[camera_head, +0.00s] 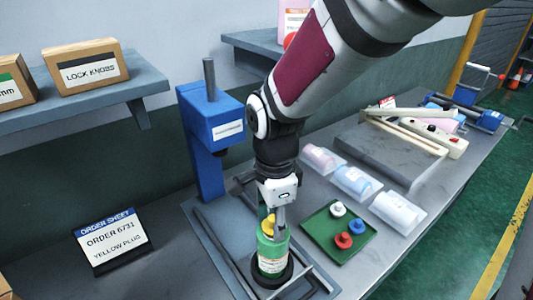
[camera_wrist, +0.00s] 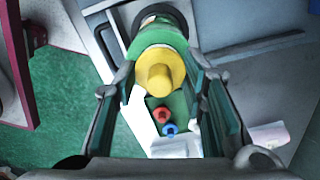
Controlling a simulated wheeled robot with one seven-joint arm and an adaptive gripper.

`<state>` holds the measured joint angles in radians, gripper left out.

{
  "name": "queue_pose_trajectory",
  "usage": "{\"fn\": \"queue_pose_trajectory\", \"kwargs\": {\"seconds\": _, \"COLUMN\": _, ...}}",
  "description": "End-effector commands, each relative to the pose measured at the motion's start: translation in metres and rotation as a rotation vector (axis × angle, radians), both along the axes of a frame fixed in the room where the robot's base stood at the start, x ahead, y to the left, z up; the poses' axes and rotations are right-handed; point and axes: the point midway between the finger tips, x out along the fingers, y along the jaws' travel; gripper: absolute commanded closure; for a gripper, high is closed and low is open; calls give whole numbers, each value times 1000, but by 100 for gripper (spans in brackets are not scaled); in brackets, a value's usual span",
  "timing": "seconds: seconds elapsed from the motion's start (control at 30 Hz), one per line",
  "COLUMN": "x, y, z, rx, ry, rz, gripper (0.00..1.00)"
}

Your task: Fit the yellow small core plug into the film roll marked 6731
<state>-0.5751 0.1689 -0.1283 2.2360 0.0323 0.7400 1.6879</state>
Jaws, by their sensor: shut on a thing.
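The yellow core plug (camera_head: 269,224) is in my gripper (camera_head: 274,222), at the top of a green film roll (camera_head: 271,254). The wrist view shows the plug (camera_wrist: 159,76) between the two fingers (camera_wrist: 162,84), with its knob facing the camera. The green roll (camera_wrist: 150,37) is directly behind the plug there. The roll stands upright on a black round base (camera_head: 273,273) and has a white label too small to read. I cannot tell how far the plug sits in the roll. An order sheet (camera_head: 110,241) reads "ORDER 6731" and "YELLOW PLUG".
A green tray (camera_head: 330,257) to the right holds white, red and blue plugs. Pink, blue and white wrapped rolls (camera_head: 354,182) lie behind it. A blue press-like stand (camera_head: 207,140) rises left of my arm. Dark rails flank the roll.

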Motion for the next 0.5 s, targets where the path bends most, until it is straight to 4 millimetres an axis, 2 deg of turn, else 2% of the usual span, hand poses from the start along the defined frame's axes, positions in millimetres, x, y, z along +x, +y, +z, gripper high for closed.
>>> {"fn": "queue_pose_trajectory", "kwargs": {"seconds": 0.2, "x": 0, "y": 0, "z": -4, "rx": 0, "ry": 1, "rz": 0, "gripper": 80}}
{"fn": "queue_pose_trajectory", "kwargs": {"seconds": 0.23, "x": 0, "y": 0, "z": -4, "rx": 0, "ry": 1, "rz": 0, "gripper": 60}}
{"fn": "queue_pose_trajectory", "kwargs": {"seconds": 0.33, "x": 0, "y": 0, "z": -4, "rx": 0, "ry": 1, "rz": 0, "gripper": 38}}
{"fn": "queue_pose_trajectory", "kwargs": {"seconds": 0.5, "x": 0, "y": 0, "z": -4, "rx": 0, "ry": 0, "rz": 0, "gripper": 38}}
